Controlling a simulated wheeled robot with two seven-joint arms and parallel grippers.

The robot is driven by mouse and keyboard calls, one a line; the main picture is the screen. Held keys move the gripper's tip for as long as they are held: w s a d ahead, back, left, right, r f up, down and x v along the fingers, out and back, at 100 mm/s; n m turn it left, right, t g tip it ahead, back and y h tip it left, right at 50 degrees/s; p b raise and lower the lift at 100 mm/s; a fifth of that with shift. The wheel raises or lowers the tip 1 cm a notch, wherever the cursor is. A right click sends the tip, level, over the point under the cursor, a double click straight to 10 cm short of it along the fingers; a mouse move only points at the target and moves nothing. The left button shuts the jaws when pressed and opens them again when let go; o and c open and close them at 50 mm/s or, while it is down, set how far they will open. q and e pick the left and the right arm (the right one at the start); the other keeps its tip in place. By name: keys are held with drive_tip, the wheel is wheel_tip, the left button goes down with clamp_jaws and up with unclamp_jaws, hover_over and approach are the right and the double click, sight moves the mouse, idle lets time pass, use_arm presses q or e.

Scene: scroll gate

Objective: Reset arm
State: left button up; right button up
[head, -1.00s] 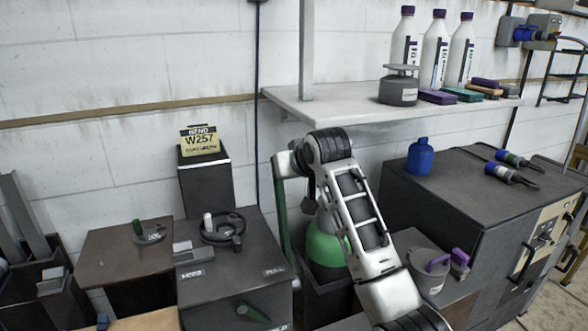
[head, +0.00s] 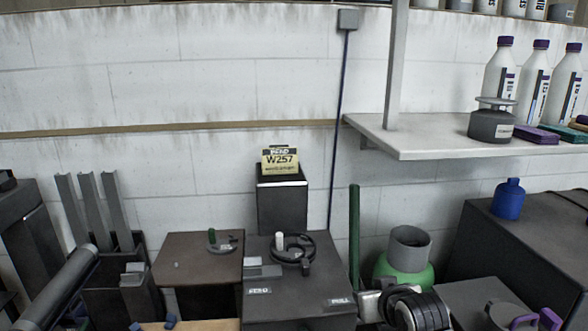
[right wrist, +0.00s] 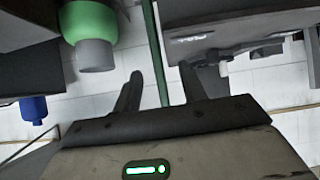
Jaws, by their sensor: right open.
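My right arm (head: 415,308) shows at the bottom edge of the head view, in front of the green tank (head: 409,280) with the grey collar. A thin green upright rod (right wrist: 153,50) shows behind the gap between the fingers; I cannot tell how far behind. The green tank (right wrist: 88,25) is at the upper left there. My left gripper is in neither view.
A dark bench (head: 300,302) carries a black ring-shaped fixture (head: 292,250). A yellow W257 sign (head: 280,161) stands behind it. A shelf (head: 430,142) with bottles juts from the wall at right. A blue bottle (head: 508,199) stands on a dark cabinet.

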drive_tip(key=s+a+f, duration=0.1)
drive_tip(key=s+f, duration=0.4)
drive_tip(key=s, duration=0.4)
drive_tip(key=s+a+f+y, duration=0.1)
drive_tip(key=s+f, duration=0.4)
drive_tip(key=s, duration=0.4)
drive_tip(key=s+a+f+n, duration=0.1)
drive_tip(key=s+f, duration=0.4)
drive_tip(key=s, duration=0.4)
drive_tip(key=shift+g+y, duration=0.4)
drive_tip(key=shift+s+a+f, duration=0.1)
drive_tip(key=shift+f, duration=0.05)
